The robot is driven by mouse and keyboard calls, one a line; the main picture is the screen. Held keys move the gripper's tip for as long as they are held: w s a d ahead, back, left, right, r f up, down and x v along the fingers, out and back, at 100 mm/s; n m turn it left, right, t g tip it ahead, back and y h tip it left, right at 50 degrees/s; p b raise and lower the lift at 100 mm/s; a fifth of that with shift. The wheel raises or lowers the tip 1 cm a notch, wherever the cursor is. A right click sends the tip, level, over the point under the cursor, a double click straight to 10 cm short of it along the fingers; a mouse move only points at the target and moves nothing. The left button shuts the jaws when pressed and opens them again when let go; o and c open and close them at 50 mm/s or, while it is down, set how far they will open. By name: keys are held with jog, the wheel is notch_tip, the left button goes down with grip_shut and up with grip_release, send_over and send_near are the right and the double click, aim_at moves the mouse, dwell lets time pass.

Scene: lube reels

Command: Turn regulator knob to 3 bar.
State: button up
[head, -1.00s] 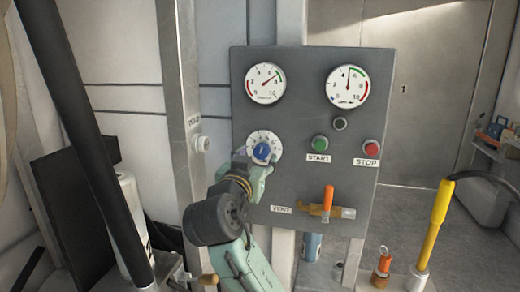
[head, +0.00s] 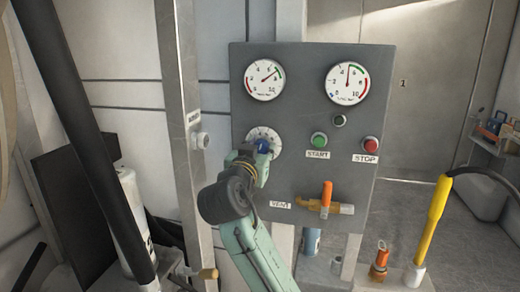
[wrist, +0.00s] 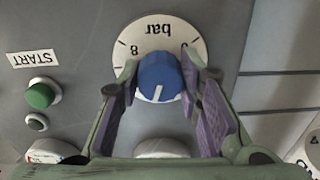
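The regulator knob (head: 262,147) is blue and sits on a white round dial (head: 262,133) on the grey panel, below the left gauge. In the wrist view, which is upside down, the knob (wrist: 160,76) has a white pointer line at its lower edge, pointing away from the word "bar". An 8 is readable on the dial (wrist: 160,27); the numbers near the pointer are not visible. My gripper (wrist: 160,75) has one purple-padded finger on each side of the knob, with both tips close against its sides. In the head view my gripper (head: 255,163) partly hides the knob.
Two gauges, left (head: 264,80) and right (head: 347,83), sit above. A green START button (head: 318,139), a red STOP button (head: 371,145) and an orange-handled vent valve (head: 327,195) are to the right and below. A metal post (head: 187,120) stands left of the panel.

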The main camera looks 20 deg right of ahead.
jog(key=c, duration=0.6)
jog(key=n, duration=0.2)
jog(key=shift+n, duration=0.4)
jog(key=n, duration=0.4)
jog(key=shift+n, duration=0.3)
jog(key=n+p, duration=0.1)
jog(key=n, duration=0.5)
jog(key=shift+n, duration=0.3)
jog(key=shift+f, duration=0.1)
jog(key=o, duration=1.1)
